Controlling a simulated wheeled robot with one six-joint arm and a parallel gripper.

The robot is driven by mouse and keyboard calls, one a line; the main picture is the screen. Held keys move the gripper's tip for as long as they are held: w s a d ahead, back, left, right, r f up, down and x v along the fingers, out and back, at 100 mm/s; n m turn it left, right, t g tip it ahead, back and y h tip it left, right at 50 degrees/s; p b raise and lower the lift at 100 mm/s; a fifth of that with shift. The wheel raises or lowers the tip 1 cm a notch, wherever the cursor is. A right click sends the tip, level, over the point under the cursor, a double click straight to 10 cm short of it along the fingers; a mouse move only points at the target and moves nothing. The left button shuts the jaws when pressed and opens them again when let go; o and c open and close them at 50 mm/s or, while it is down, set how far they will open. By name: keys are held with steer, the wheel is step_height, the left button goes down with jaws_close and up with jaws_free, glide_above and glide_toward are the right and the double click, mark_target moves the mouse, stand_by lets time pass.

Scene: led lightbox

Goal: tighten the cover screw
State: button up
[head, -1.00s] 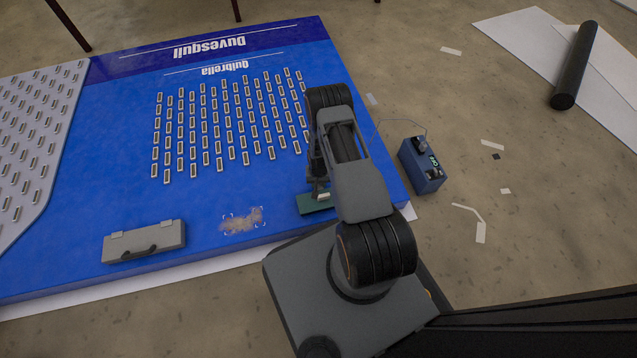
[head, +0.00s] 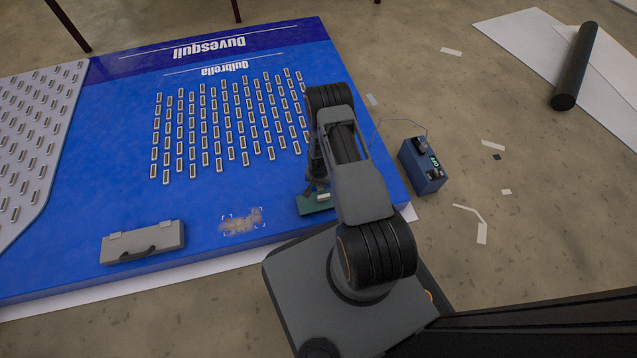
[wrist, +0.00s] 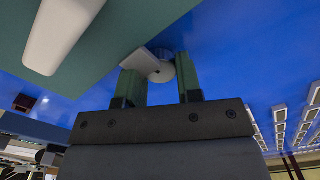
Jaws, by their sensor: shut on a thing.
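The board also fills the upper left of the wrist view (wrist: 110,45). In the head view my arm hides most of the gripper and the screw.
The blue panel (head: 120,215) holds rows of small LED modules (head: 220,130). A grey case (head: 143,242) and a bracketed patch of tan debris (head: 241,221) lie along its front. A blue power box (head: 422,165) stands right of the panel; a black roll (head: 574,66) lies farther right.

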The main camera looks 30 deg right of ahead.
steer(key=o, duration=0.9)
steer(key=shift+o, duration=0.2)
